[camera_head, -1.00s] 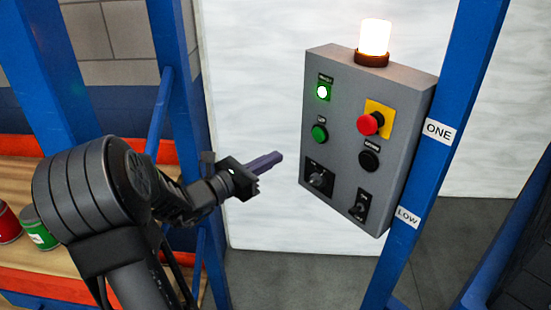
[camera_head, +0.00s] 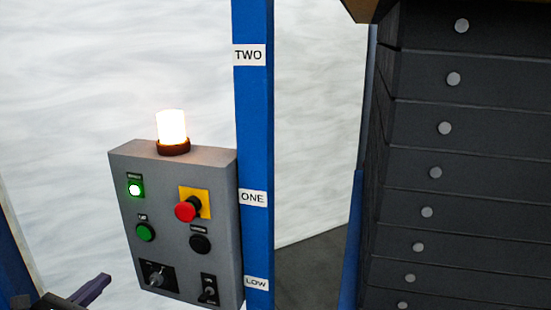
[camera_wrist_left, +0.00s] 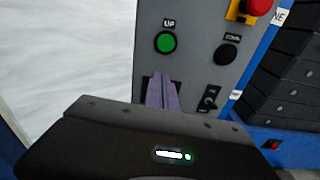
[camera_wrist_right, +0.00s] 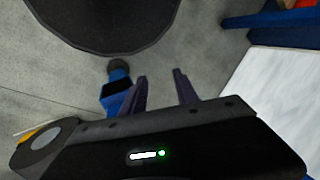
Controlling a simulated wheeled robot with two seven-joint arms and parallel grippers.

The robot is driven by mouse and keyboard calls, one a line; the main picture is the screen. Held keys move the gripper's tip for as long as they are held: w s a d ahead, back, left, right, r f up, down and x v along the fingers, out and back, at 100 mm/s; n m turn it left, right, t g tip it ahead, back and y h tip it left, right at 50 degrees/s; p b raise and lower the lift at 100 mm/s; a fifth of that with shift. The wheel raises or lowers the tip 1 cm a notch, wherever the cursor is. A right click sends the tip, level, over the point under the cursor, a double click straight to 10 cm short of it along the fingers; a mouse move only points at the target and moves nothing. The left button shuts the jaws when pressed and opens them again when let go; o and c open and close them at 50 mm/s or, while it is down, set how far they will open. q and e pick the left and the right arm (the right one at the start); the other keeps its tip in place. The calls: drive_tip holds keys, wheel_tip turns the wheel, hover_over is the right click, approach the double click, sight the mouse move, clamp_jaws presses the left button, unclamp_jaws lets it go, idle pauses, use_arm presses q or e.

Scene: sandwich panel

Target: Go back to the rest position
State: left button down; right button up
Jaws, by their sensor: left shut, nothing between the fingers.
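My left gripper (camera_head: 98,286) is at the bottom left edge of the head view, to the left of the grey control panel's (camera_head: 165,200) lower part. Its purple fingers are shut with nothing between them. They also show in the left wrist view (camera_wrist_left: 161,88), in front of the panel's lower part, below the green UP button (camera_wrist_left: 165,42). I cannot tell the exact gap to the panel. My right gripper (camera_wrist_right: 161,88) shows only in the right wrist view. Its fingers are apart and empty, above the grey floor.
A blue post (camera_head: 254,125) with labels TWO, ONE and LOW stands beside the panel. A lit lamp (camera_head: 172,129) tops the panel, with a red button (camera_head: 186,211) on its front. A dark drawer stack (camera_head: 480,130) stands at right. A dark round shape (camera_wrist_right: 108,25) lies beyond the right gripper.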

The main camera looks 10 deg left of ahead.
use_arm(q)
drive_tip(key=s+d+f+m+g, duration=0.4)
drive_tip(key=d+f+m+g, duration=0.15)
drive_tip(key=f, duration=0.65)
drive_tip(key=s+d+f+m+g, duration=0.4)
drive_tip(key=f+m, duration=0.3)
drive_tip(key=f, duration=0.4)
drive_tip(key=s+d+f+m+g, duration=0.45)
drive_tip(key=f+m, duration=0.25)
drive_tip(key=f, duration=0.5)
drive_tip(key=s+d+f+m, duration=0.2)
drive_tip(key=d+m, duration=0.2)
drive_tip(key=d, duration=0.4)
drive_tip(key=s+d+f+m+g+h, duration=0.1)
drive_tip(key=s+d+f+m, duration=0.1)
drive_tip(key=d, duration=0.6)
drive_tip(key=s+d+f+m+g, duration=0.1)
drive_tip(key=s+d+f+m, duration=0.1)
drive_tip(key=d+m, duration=0.4)
drive_tip(key=shift+s+d+f+h, duration=0.35)
drive_tip(key=shift+s+d, duration=0.45)
drive_tip(key=shift+d, duration=0.35)
drive_tip(key=shift+m, duration=0.25)
